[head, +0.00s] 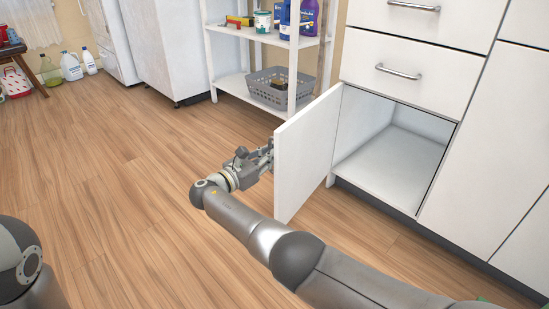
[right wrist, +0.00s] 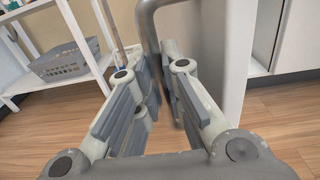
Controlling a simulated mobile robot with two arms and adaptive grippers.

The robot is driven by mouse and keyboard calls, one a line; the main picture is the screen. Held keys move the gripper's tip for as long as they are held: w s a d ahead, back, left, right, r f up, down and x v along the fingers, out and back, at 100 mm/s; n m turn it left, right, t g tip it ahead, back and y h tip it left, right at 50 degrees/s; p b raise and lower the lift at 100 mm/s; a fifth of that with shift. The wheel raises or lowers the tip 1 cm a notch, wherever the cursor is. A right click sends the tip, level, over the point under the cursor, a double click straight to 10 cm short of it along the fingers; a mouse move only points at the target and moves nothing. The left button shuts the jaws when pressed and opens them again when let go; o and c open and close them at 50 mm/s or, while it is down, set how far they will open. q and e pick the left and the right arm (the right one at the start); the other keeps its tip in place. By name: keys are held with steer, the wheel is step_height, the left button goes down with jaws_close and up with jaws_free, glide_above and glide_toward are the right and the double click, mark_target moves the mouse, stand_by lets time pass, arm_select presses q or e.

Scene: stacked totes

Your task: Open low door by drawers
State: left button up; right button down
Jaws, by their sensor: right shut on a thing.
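The low white door (head: 306,152) under the drawers stands swung out from the cabinet, wide open. It also shows in the right wrist view (right wrist: 228,70). The cabinet compartment (head: 400,160) behind it is exposed and looks empty. My right gripper (head: 266,155) is at the outer face of the door, partly hidden by the door's edge in the head view. In the right wrist view its fingers (right wrist: 167,80) are shut on the grey metal door handle (right wrist: 151,38). My left gripper is out of view; only part of my left arm shows at the lower left.
Two white drawers with metal handles (head: 399,72) sit above the opening, both closed. A white shelf rack (head: 228,82) with a grey basket (head: 262,84) and bottles stands behind the door. The wood floor (head: 130,180) to the left is clear.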

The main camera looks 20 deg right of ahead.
steer(key=shift+w, duration=0.25)
steer(key=shift+a, duration=0.1)
stand_by(0.3)
steer(key=c, duration=1.8)
jaws_free()
steer(key=v, duration=0.7)
steer(key=shift+s+a+f, duration=0.1)
steer(key=shift+a, duration=0.1)
